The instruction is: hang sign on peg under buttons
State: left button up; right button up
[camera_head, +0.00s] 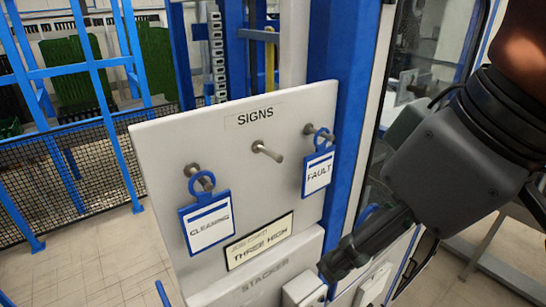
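A blue-framed CLEANING sign (209,228) hangs by its ring on the left peg (192,169) of a white board. A blue-framed FAULT sign (318,174) hangs by its ring on the right peg (308,129). The middle peg (268,151) is bare. My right gripper (333,266) is low in front of the machine, below and right of the FAULT sign and apart from it. It is dark and seen from behind, so its finger opening is unclear. My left gripper is out of view. No buttons can be made out.
The white board (160,135) is labelled SIGNS and carries a THREE HIGH plate (260,243). Small light boxes (304,290) sit below it near my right gripper. A blue post (338,60) stands behind the board. Blue-framed mesh fencing (95,165) and open floor lie left.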

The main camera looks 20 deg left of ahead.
jog(key=w+a+p, duration=0.2)
jog(key=w+a, duration=0.1)
jog(key=a, duration=0.1)
jog(key=w+a+p, duration=0.2)
jog(key=w+a, duration=0.2)
jog(key=a, duration=0.1)
jog(key=w+a+p, duration=0.2)
jog(key=w+a, duration=0.1)
jog(key=a, duration=0.1)
jog(key=shift+w+a+r, duration=0.15)
jog(key=shift+w+r, duration=0.05)
jog(key=shift+a+f+p, duration=0.1)
jog(key=shift+p, duration=0.45)
jog(key=shift+f, duration=0.1)
jog(key=shift+s+d, duration=0.1)
jog(key=shift+d, duration=0.2)
jog(key=shift+a+f, duration=0.1)
jog(key=shift+f, duration=0.15)
jog(key=o, duration=0.8)
jog(key=shift+a, duration=0.15)
jog(key=o, duration=0.3)
jog(key=shift+d, duration=0.2)
